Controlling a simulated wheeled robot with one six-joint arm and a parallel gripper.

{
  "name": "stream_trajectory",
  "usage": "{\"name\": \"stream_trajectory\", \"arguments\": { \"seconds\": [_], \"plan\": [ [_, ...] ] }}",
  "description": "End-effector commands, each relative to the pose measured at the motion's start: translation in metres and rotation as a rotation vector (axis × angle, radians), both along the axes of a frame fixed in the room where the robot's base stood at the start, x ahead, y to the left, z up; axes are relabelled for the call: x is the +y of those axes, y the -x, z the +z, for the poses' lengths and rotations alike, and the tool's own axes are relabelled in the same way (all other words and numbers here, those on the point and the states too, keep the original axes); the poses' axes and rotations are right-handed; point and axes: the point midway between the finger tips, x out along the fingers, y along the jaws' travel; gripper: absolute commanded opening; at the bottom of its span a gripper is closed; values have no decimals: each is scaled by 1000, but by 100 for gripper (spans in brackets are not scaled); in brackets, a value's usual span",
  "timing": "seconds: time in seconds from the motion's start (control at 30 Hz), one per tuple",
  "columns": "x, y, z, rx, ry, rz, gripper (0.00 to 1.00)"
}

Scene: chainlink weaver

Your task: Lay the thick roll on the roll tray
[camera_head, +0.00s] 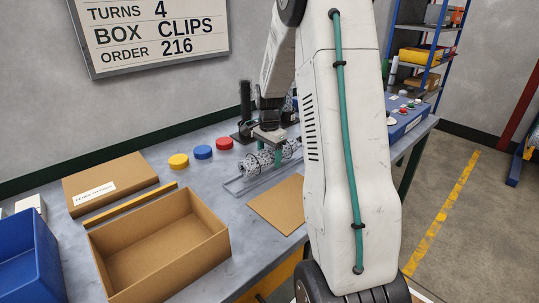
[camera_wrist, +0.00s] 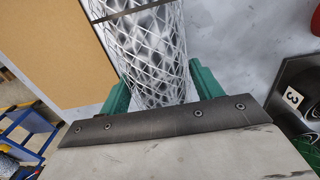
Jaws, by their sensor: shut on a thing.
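The thick roll, a cylinder of silver wire mesh (camera_head: 254,164), lies level on its side at the middle of the workbench. My gripper (camera_head: 268,151) is over it from above, with its green fingers on either side. In the wrist view the mesh roll (camera_wrist: 148,45) runs between the two green fingers of my gripper (camera_wrist: 162,88), which is shut on it. A dark band crosses the roll there. The roll tray, a low grey see-through frame (camera_head: 236,187), is directly below and along the roll. I cannot tell whether the roll touches it. My arm hides part of the far side.
A brown sheet (camera_head: 280,205) lies in front of the tray. An open cardboard box (camera_head: 205,262), its lid (camera_head: 110,180) and a blue bin (camera_head: 22,262) fill the left. Yellow, blue and red discs (camera_head: 203,152) stand behind. A blue control box (camera_head: 410,124) is at right.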

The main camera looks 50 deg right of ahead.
Motion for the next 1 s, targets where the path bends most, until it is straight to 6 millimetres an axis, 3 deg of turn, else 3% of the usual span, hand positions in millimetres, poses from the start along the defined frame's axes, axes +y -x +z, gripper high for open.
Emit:
{"name": "stream_trajectory", "arguments": {
  "seconds": [0.73, 0.77, 0.8, 0.83, 1.0],
  "plan": [
    [0, 0, -12, -1, 0, 0, 29],
    [0, 0, -11, -1, 1, 0, 73],
    [0, 0, -11, -1, 1, 0, 84],
    [0, 0, -11, -1, 1, 0, 90],
    [0, 0, -11, 0, 0, 0, 90]
  ]
}}
